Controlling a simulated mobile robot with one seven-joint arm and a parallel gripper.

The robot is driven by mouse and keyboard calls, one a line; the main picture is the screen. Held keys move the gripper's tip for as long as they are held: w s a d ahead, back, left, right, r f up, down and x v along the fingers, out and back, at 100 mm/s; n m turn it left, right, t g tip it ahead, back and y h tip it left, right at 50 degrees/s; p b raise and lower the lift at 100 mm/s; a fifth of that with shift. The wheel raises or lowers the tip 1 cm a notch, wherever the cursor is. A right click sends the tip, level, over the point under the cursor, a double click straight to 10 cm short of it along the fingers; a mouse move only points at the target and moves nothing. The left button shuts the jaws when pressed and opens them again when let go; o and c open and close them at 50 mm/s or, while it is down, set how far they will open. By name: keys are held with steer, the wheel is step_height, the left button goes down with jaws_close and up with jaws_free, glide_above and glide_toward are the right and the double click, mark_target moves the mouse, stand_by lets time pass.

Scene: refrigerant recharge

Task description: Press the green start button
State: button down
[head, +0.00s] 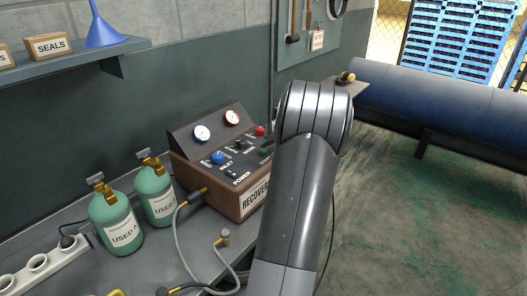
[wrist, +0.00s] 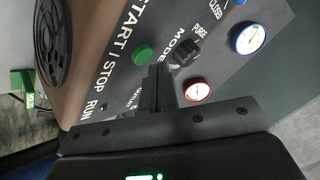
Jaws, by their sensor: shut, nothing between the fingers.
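The green start button (wrist: 143,53) is a round green knob on the recovery machine's sloped panel, beside the "START / STOP" lettering in the wrist view. In the head view the green button (head: 265,152) shows near the panel's right side, close to my arm. My gripper (wrist: 156,72) is shut and empty. Its fingertips are just below and slightly right of the button in the wrist view; I cannot tell whether they touch the panel. My arm hides the gripper in the head view. The brown recovery machine (head: 222,204) stands on the bench.
A red button (head: 260,131) sits behind the green one. A dark mode knob (wrist: 186,52), a blue-rimmed gauge (wrist: 247,38) and a red-rimmed gauge (wrist: 197,92) are near my fingers. Two green cylinders (head: 117,222) (head: 157,190) and a hose (head: 181,245) are left of the machine.

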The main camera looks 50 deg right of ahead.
mark_target(265, 152)
steer(key=shift+r, duration=3)
steer(key=w+a+r+n+g, duration=0.1)
steer(key=a+r, duration=0.1)
steer(key=a, duration=0.9)
steer(key=w+a+r+n+g, duration=0.1)
steer(key=a+r+n, duration=0.15)
steer(key=a, duration=0.75)
steer(key=w+a+r+g, duration=0.1)
steer(key=a+r+g, duration=0.15)
steer(key=a, duration=0.85)
steer(key=s+a+f+n+h, duration=0.1)
steer(key=s+a+f+n, duration=0.2)
steer(key=s+a, duration=1.6)
steer(key=shift+a+f+n+t, duration=0.2)
steer(key=shift+a+n+t, duration=0.35)
steer(key=shift+a, duration=0.55)
